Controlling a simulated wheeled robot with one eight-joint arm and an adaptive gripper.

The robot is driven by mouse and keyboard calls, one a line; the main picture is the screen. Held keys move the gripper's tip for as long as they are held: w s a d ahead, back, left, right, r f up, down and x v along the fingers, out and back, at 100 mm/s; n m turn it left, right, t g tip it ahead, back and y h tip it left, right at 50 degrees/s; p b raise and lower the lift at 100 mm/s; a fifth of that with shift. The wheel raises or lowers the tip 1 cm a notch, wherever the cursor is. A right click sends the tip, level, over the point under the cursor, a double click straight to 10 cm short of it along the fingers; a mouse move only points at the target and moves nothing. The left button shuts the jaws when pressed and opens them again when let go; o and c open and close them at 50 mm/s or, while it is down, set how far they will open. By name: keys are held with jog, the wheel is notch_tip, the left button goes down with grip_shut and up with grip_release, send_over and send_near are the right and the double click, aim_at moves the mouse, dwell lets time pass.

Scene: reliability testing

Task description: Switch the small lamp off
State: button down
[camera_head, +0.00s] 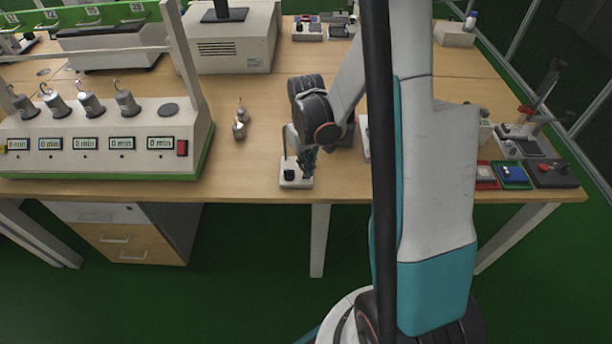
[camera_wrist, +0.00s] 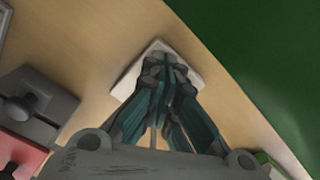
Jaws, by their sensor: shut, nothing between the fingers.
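A small white base with a black knob (camera_head: 290,174) stands near the front edge of the table; it looks like the small lamp, but I cannot make out a bulb or whether it is lit. My gripper (camera_head: 309,168) is at its right side, pointing down, with its fingers together and nothing held. In the wrist view, the closed fingertips (camera_wrist: 165,62) are over the white base (camera_wrist: 124,88) and hide most of its top. I cannot tell whether they touch it.
Small coloured boxes (camera_head: 514,173) lie at the right. In the wrist view, a dark block with a black knob (camera_wrist: 38,104) is at the left.

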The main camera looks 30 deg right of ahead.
jog(key=shift+f+b, duration=0.5)
jog(key=shift+f, duration=0.1)
dwell(0.5)
jog(key=shift+r, duration=0.1)
notch_tip(320, 180, up, 7)
jog(key=p, duration=0.4)
jog(key=shift+p, duration=0.4)
dwell(0.3)
jog(key=s+a+r+t, duration=0.2)
jog(key=a+r, duration=0.3)
jog(key=r, duration=0.4)
jog(key=s+a+r+t, duration=0.25)
jog(key=a+r, duration=0.25)
jog(key=r, duration=0.3)
jog(key=s+a+r+t, duration=0.2)
jog(key=s+a+r, duration=0.1)
jog(key=s, duration=0.5)
jog(key=shift+s+a+n+t, duration=0.25)
jog(key=shift+a+n+t, duration=0.15)
jog(key=shift+a, duration=0.25)
